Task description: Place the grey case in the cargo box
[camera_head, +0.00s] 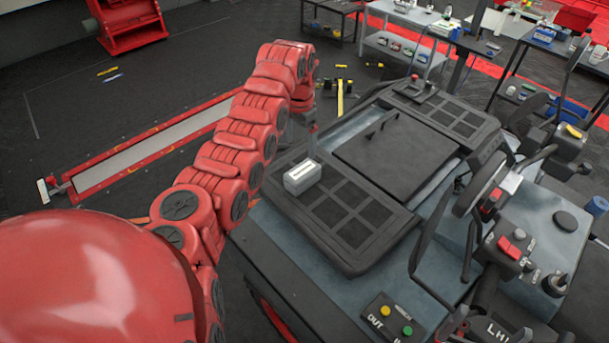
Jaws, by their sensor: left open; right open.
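The grey case (302,177) is a small light grey box with a pale strip on top. My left arm rises from the lower left and bends down beyond the case. My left gripper (305,130) is small and partly hidden there, open, apart from the case. My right gripper is not in view.
The vehicle has a steering wheel (477,188), a red-switch control panel (509,244) and a button box (391,318) at right and front. A red-framed floor track (140,155) lies at left. Workbenches (404,47) stand at the back. Dark floor at upper left is mostly clear.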

